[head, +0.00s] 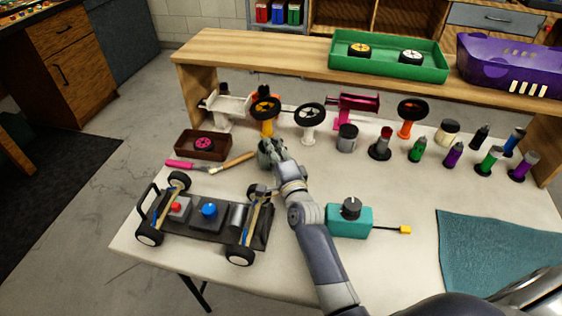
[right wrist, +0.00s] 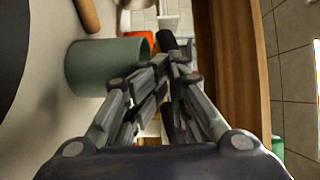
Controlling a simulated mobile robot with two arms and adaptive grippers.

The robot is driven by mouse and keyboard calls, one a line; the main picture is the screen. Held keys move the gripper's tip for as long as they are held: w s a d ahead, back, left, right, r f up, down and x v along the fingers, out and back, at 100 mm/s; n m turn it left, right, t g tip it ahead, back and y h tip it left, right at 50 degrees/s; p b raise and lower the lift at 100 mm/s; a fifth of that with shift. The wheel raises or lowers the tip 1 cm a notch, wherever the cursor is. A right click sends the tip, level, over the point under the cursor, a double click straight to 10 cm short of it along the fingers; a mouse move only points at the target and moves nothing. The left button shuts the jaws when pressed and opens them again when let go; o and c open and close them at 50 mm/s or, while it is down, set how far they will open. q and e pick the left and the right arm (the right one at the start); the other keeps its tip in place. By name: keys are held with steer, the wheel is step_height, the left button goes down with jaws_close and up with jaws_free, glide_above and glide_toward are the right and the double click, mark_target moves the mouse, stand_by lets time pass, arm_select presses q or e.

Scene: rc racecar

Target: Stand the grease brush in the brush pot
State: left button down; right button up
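A brush with a pale wooden handle (head: 236,160) lies on the table, its head by a pink-handled tool (head: 180,164); I cannot tell where one ends and the other starts. A wooden handle (right wrist: 88,15) also shows in the right wrist view. My right gripper (head: 266,148) is low over the table, just right of the handle's end. A grey-green pot (right wrist: 100,68) stands beside its fingers (right wrist: 173,68), apparently outside them; in the head view it is largely hidden. The fingers are close together; whether they hold the dark thing between them is unclear. My left gripper is out of view.
A car chassis (head: 225,228) lies at the front left, with a brown tray (head: 203,146) behind it. Wheels on stands and a grey cup (head: 347,138) line the back. A teal box (head: 349,221) stands right of my arm. Several shock absorbers stand at right.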

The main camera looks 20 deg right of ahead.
steer(key=s, duration=1.1)
steer(key=shift+a+f, duration=0.15)
stand_by(0.5)
